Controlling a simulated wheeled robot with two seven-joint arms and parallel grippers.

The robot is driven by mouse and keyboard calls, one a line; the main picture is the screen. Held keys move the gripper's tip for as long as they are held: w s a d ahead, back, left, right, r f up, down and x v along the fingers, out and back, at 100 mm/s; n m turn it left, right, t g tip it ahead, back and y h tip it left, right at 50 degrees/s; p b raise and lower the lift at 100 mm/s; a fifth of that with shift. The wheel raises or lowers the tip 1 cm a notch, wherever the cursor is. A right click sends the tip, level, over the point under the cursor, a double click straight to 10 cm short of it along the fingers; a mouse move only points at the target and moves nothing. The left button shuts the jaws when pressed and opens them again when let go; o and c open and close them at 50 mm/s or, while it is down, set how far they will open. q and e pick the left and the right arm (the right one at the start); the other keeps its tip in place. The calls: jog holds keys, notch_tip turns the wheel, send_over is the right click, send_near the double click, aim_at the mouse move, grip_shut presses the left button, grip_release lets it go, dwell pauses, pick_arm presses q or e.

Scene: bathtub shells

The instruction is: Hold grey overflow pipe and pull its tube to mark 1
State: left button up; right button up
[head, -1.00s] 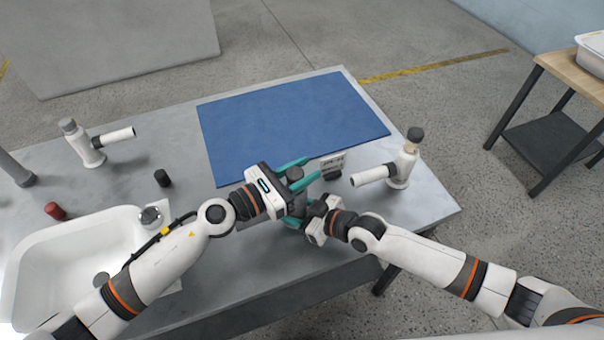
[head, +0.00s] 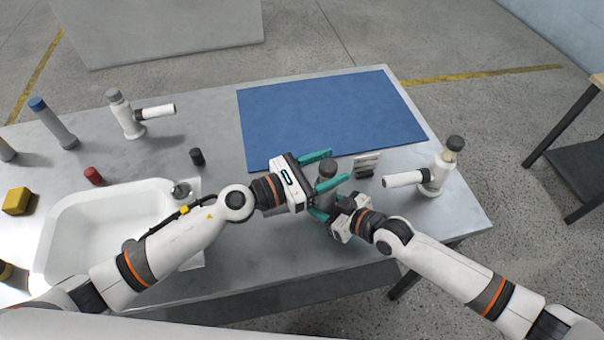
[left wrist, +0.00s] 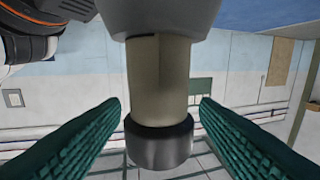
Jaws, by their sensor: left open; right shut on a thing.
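The grey overflow pipe (head: 326,191) stands near the table's front edge, below the blue mat. My right gripper (head: 330,207) is shut on its lower body; the fingers are partly hidden. My left gripper (head: 338,166) is open, with its teal fingers on either side of the pipe's dark cap (head: 328,168). In the left wrist view the grey body (left wrist: 160,14) is at the top, the beige tube (left wrist: 158,82) shows below it, and the dark cap (left wrist: 159,148) is at the bottom. The open fingers stand apart from tube and cap. I cannot read any mark number.
The blue mat (head: 330,115) lies behind the pipe. Another white spouted pipe (head: 127,115), a black cap (head: 197,156) and a white basin (head: 105,225) are left.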

pick_arm(q)
jog(key=v, duration=1)
jog(key=shift+s+a, duration=0.1)
pick_arm(e)
jog(key=o, duration=1.1)
